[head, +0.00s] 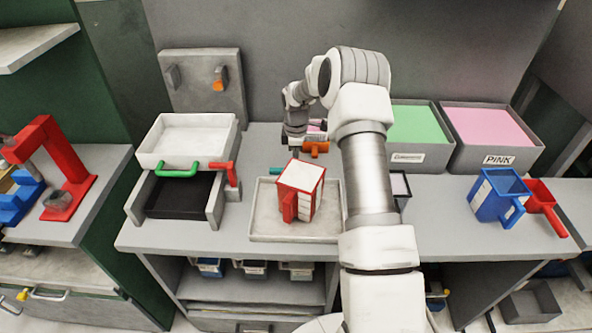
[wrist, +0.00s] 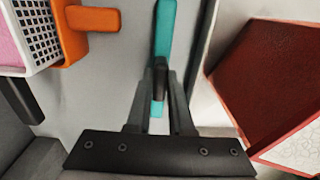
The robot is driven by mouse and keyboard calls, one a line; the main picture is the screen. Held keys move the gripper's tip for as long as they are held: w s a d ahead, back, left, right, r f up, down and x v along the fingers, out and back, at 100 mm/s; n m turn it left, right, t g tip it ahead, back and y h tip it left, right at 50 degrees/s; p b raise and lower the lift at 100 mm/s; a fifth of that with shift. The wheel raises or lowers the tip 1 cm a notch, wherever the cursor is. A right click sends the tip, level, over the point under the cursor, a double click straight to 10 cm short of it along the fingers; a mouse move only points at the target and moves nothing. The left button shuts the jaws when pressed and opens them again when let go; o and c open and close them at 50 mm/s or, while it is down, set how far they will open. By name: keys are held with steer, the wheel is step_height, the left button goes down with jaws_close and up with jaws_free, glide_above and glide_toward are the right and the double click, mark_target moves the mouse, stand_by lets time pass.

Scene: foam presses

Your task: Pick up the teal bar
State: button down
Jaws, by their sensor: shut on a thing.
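The teal bar (wrist: 165,30) stretches up and down through the middle of the wrist view, between my two dark fingers. My gripper (wrist: 161,72) is shut on it; the fingers cover part of its length, and a short teal piece shows between them lower down. In the head view only a small teal end (head: 277,170) shows, behind the pale tray. My gripper (head: 293,143) is at the back of the bench there, small and partly hidden. I cannot tell whether the bar is off the bench.
A red-and-white jug (head: 300,188) stands in the shallow pale tray (head: 262,232), close to the right of the bar in the wrist view. An orange piece (wrist: 92,19) and a white mesh box (wrist: 40,35) are to its left. Green (head: 418,125) and pink (head: 487,127) bins stand back right.

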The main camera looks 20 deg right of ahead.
stand_by(0.4)
step_height(320, 180, up, 11)
steer(key=s, duration=0.1)
steer(key=s+a+r+p, duration=0.3)
steer(key=s+r+p, duration=0.15)
steer(key=s, duration=0.45)
steer(key=s+a+r+p, duration=0.3)
steer(key=s+p, duration=0.2)
steer(key=s, duration=0.4)
steer(key=shift+f+b, duration=2)
steer(key=shift+f, duration=0.75)
steer(key=w+d+r+p, duration=0.2)
steer(key=w, duration=0.4)
steer(key=w+d+r+p, duration=0.2)
steer(key=w+d, duration=0.1)
steer(key=w, duration=0.4)
steer(key=shift+d+r+p, duration=0.2)
steer(key=shift+r+p, duration=0.1)
steer(key=shift+p, duration=0.1)
steer(key=shift+a, duration=0.1)
